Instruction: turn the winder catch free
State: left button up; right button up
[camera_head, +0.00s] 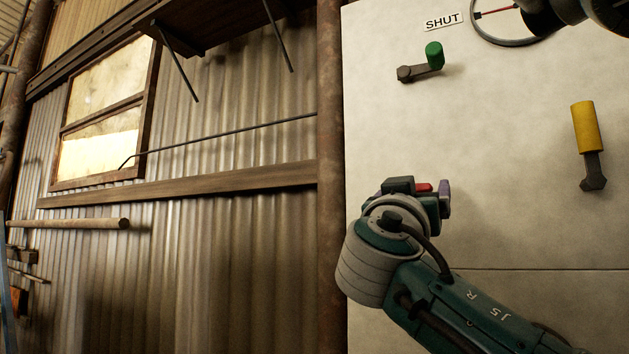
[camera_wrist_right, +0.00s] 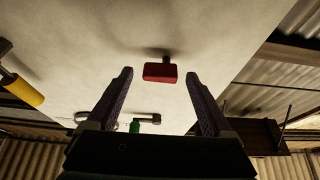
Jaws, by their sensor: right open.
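My right gripper (camera_head: 434,196) is in front of the pale panel (camera_head: 510,120), with its arm coming in from the lower right. In the right wrist view its two purple fingers (camera_wrist_right: 160,76) are spread. A red block-shaped handle (camera_wrist_right: 160,73) on a short dark stem stands out from the panel, in line with the gap between the fingertips, with clear space on both sides. In the head view only part of the red handle (camera_head: 424,187) shows beside the gripper. No label shows which handle is the winder catch. My left gripper is not in view.
A green-knobbed lever (camera_head: 434,55) sits on the panel below a SHUT label (camera_head: 444,22). A yellow-handled lever (camera_head: 586,128) is further right. A round gauge (camera_head: 505,20) and dark fittings are at the top right. A rusty post (camera_head: 330,170) borders the panel's left side.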

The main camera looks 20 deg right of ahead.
jog(key=shift+w+d+r, duration=0.1)
jog(key=shift+w+d, duration=0.2)
jog(key=shift+d, duration=0.05)
jog(key=shift+c, duration=0.3)
grip_shut()
